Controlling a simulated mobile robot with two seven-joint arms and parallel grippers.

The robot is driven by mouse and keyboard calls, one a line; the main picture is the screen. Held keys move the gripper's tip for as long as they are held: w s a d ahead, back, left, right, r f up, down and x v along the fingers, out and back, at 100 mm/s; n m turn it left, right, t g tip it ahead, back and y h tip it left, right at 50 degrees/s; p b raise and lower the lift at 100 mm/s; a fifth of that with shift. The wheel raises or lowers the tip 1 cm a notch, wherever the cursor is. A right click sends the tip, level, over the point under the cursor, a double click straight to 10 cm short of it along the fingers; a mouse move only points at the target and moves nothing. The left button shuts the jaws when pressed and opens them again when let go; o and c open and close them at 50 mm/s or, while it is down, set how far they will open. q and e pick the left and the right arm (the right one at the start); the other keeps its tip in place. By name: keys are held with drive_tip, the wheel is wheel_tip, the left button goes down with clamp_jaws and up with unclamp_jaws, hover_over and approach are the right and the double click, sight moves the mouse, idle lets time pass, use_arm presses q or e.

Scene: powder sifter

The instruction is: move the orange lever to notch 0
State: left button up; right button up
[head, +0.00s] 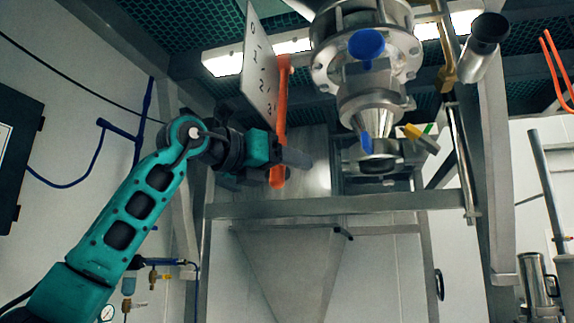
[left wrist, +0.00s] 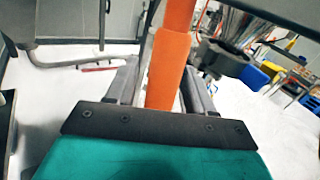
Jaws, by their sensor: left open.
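The orange lever (head: 282,110) hangs down in the head view from a pivot near its top, beside a pale plate (head: 260,70) with a column of digits, 0 uppermost. The lever points nearly straight down. My left gripper (head: 290,161) is at the lower part of the lever. In the left wrist view, the lever (left wrist: 167,68) stands between the two fingers of the left gripper (left wrist: 158,85), one on each side. The fingers are open around it; whether either touches it I cannot tell. My right gripper is in neither view.
The metal sifter body with a blue knob (head: 366,44) is right of the lever. A steel frame bar (head: 400,200) runs below it, above a metal hopper (head: 290,260). Blue pipes (head: 130,135) are on the left wall. A steel jug (head: 538,285) stands at the lower right.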

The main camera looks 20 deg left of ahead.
use_arm(q)
clamp_jaws()
idle(0.3)
drive_tip(key=s+r+n+g+y, duration=0.1)
drive_tip(key=s+g, duration=0.1)
drive_tip(key=s, duration=0.4)
drive_tip(key=shift+r+n, duration=0.2)
drive_tip(key=shift+n, duration=0.1)
unclamp_jaws()
drive_tip(key=shift+a, duration=0.1)
drive_tip(key=b+v, duration=0.1)
drive_tip(key=v, duration=1.1)
drive_tip(key=shift+s+a, duration=0.15)
drive_tip(key=shift+s, duration=0.25)
